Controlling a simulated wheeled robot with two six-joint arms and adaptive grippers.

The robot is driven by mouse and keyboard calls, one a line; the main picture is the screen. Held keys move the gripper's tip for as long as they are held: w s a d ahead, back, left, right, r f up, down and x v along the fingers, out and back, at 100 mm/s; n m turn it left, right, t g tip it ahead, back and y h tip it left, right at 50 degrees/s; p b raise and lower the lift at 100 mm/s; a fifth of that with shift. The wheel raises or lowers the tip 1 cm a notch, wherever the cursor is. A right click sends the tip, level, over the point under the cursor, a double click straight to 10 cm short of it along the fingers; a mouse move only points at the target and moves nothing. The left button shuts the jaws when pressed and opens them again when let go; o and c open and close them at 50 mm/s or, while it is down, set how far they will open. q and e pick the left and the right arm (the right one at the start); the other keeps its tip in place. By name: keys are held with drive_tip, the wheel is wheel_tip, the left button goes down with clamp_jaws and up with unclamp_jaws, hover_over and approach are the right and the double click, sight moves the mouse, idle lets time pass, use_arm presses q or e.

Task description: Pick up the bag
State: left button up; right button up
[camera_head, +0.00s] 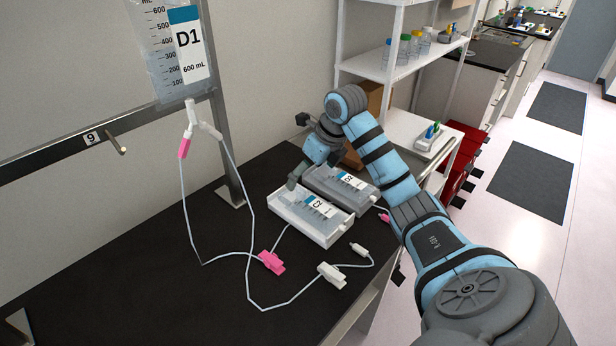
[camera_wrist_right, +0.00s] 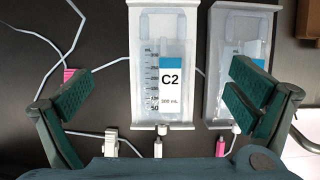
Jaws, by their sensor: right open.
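A flat clear bag labelled C2 (camera_head: 318,207) lies in a white tray (camera_head: 289,226) on the black table. In the right wrist view the C2 bag (camera_wrist_right: 172,88) is upright in the picture, between my fingers. A second labelled bag (camera_head: 351,181) lies in a grey tray (camera_head: 318,187) beside it. A larger bag labelled D1 (camera_head: 190,45) hangs from the metal stand at the left. My right gripper (camera_head: 312,172) is open and empty above the trays. Its fingers (camera_wrist_right: 165,88) are spread wide, and the right one partly covers the second bag. My left gripper is not in view.
White tubing with a pink clamp (camera_head: 271,262) and a white clamp (camera_head: 332,275) lies across the table. The metal stand (camera_head: 228,150) rises at the left. A white shelf (camera_head: 400,78) and red drawers (camera_head: 462,150) stand behind.

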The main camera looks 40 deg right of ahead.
sight(303, 193)
drive_tip(key=x, duration=0.5)
drive_tip(key=shift+s+f, duration=0.15)
drive_tip(key=shift+s, duration=0.25)
drive_tip(key=x, duration=0.6)
drive_tip(key=shift+d, duration=0.35)
drive_tip(key=shift+c, duration=0.7)
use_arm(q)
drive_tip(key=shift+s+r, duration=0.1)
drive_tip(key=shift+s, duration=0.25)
use_arm(e)
drive_tip(key=c, duration=1)
